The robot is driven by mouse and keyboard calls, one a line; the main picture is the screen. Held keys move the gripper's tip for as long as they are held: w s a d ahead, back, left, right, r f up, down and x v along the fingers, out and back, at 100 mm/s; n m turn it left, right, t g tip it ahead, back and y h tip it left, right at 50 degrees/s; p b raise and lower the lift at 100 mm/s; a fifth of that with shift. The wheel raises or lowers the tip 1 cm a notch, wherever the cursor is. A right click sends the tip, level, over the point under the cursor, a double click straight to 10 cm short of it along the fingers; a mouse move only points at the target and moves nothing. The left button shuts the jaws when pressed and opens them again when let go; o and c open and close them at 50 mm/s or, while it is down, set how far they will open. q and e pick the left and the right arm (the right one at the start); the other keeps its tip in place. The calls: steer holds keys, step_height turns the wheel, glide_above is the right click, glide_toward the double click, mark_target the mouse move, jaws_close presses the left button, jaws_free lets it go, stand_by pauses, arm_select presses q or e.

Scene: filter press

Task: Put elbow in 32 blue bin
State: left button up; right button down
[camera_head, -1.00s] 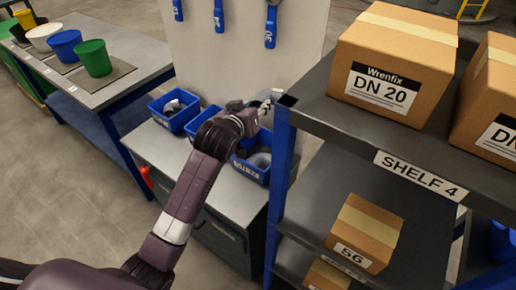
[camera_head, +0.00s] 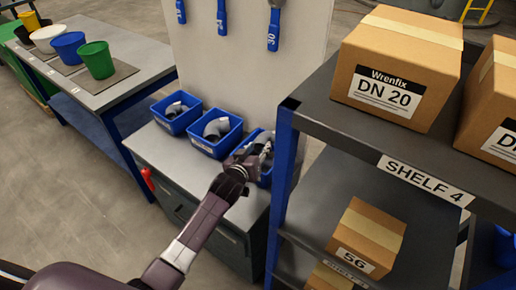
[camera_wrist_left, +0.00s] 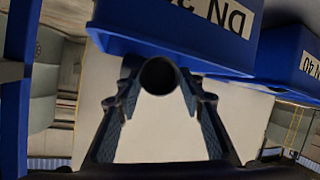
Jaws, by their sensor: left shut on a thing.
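My left gripper (camera_head: 260,154) is at the rightmost blue bin (camera_head: 266,179) of a row of three, hiding much of it. In the left wrist view, the gripper's fingers (camera_wrist_left: 157,84) are shut on a grey elbow (camera_wrist_left: 158,73), whose dark round opening faces the camera. The picture there is upside down. A blue bin labelled DN 3, with the last digit cut off (camera_wrist_left: 205,20), lies just beyond the elbow; I cannot tell if they touch. A bin labelled 40 (camera_wrist_left: 290,58) stands beside it. My right gripper is not in view.
The middle bin (camera_head: 198,146) and left bin (camera_head: 167,127) hold grey elbows, on a grey cabinet (camera_head: 172,160). A shelf rack (camera_head: 283,165) with cartons stands close on the right. A panel with hanging blue-handled tools (camera_head: 222,60) rises behind the bins.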

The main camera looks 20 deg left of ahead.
arm_select(q)
steer(key=o, duration=1.2)
steer(key=shift+o, duration=0.2)
steer(key=shift+s+r, duration=0.1)
steer(key=shift+r, duration=0.05)
steer(key=v, duration=1.1)
steer(key=shift+s, duration=0.35)
steer(key=shift+r, duration=0.1)
